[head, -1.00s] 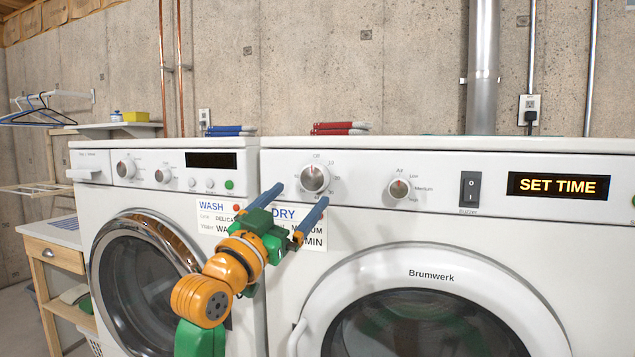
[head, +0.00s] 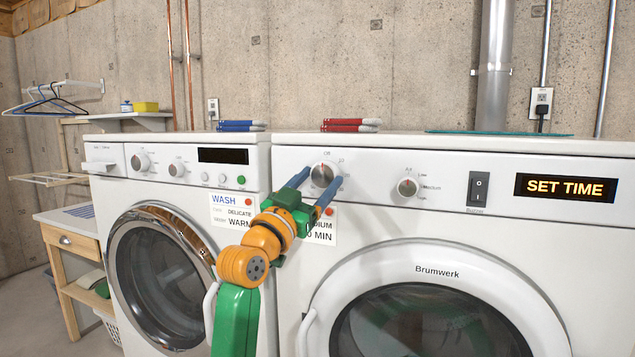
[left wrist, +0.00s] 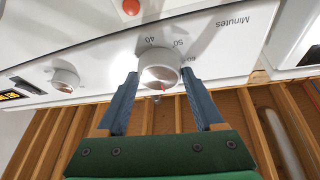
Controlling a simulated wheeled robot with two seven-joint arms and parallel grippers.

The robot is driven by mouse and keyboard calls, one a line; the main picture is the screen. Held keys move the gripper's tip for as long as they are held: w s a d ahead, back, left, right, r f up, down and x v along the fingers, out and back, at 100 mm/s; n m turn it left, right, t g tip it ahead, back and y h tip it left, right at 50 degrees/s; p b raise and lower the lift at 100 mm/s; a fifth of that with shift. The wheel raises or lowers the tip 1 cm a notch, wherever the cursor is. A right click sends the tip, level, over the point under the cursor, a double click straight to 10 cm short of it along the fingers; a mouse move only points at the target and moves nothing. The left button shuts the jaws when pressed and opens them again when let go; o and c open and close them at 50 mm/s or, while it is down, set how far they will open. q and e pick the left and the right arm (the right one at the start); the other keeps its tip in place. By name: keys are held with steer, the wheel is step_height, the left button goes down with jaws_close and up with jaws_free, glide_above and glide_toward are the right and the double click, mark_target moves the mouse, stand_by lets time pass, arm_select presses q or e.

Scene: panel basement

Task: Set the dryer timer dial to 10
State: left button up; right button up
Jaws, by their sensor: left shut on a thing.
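The dryer timer dial (head: 323,173) is a round silver knob on the dryer's white panel. Its red mark points up, toward Off. It also shows large in the left wrist view (left wrist: 159,68), upside down, with 40 and 50 printed beside it. My left gripper (head: 320,177) is shut on the dial, with one blue finger on each side of it. The dryer display (head: 565,187) reads SET TIME. My right gripper is not in view.
A heat dial (head: 408,187) and a buzzer switch (head: 478,188) sit to the right on the same panel. A DRY card, partly hidden by my gripper, hangs below. The washer (head: 110,222) stands at left. Red-covered books (head: 350,125) lie on the dryer top.

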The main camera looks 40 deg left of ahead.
arm_select(q)
steer(key=shift+r+m, duration=0.1)
steer(key=shift+m, duration=0.3)
steer(key=shift+a+r+m+h+p, duration=0.15)
steer(key=shift+m+h+p, duration=0.2)
steer(key=shift+m+h, duration=0.4)
steer(key=m+g+h+p, duration=0.1)
steer(key=m, duration=0.2)
steer(key=shift+r+m+p, duration=0.1)
steer(key=shift+m+p, duration=0.15)
steer(key=shift+p, duration=0.1)
steer(key=m+p, duration=0.1)
steer(key=m, duration=0.1)
steer(key=m+g+h+p, duration=0.1)
steer(key=m+p, duration=0.1)
steer(key=shift+a+r+h, duration=0.1)
steer(key=shift+r+h, duration=0.05)
steer(key=shift+h, duration=0.1)
steer(key=shift+m+g+p, duration=0.3)
steer(key=shift+m+p, duration=0.5)
steer(key=shift+h, duration=0.3)
